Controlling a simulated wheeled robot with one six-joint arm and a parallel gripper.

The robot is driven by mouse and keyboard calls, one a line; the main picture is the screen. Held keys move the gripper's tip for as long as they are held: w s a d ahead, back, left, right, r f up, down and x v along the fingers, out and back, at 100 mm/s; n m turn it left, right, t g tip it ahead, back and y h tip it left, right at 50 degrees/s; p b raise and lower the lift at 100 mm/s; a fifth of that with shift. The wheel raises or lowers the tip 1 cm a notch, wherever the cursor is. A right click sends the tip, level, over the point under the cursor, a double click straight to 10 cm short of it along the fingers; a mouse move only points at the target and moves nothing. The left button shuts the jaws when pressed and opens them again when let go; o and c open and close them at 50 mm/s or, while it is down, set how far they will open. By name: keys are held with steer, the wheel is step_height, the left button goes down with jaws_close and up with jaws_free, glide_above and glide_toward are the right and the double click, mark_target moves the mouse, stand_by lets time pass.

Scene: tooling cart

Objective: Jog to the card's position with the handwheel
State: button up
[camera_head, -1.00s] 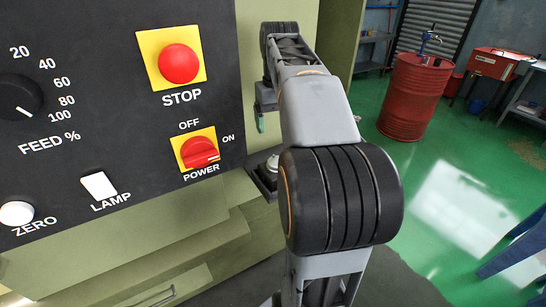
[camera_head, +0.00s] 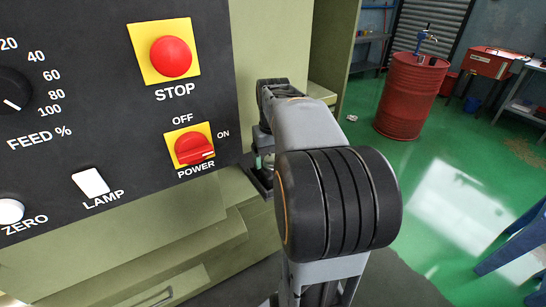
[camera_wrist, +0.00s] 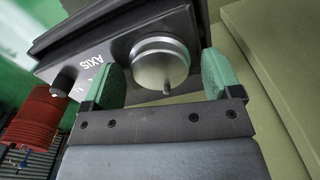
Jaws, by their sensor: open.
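My gripper (camera_wrist: 163,75) is open, with one green-padded finger on each side of the handwheel's near part. I cannot tell whether the pads touch it. A small black selector knob (camera_wrist: 62,84) is left of the handwheel. In the head view my arm hides most of the gripper and handwheel; an edge of the dark handwheel box (camera_head: 257,180) shows. I see no position card.
The black control panel (camera_head: 60,110) fills the left, with the red STOP button (camera_head: 171,56), red POWER switch (camera_head: 194,149) and white LAMP switch (camera_head: 91,183). A red barrel (camera_head: 412,95) stands on the open green floor at right.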

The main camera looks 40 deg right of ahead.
steer(key=shift+c, duration=0.2)
steer(key=c, duration=0.9)
steer(key=n+p, duration=0.1)
steer(key=n, duration=0.2)
steer(key=shift+n, duration=2)
steer(key=o, duration=0.9)
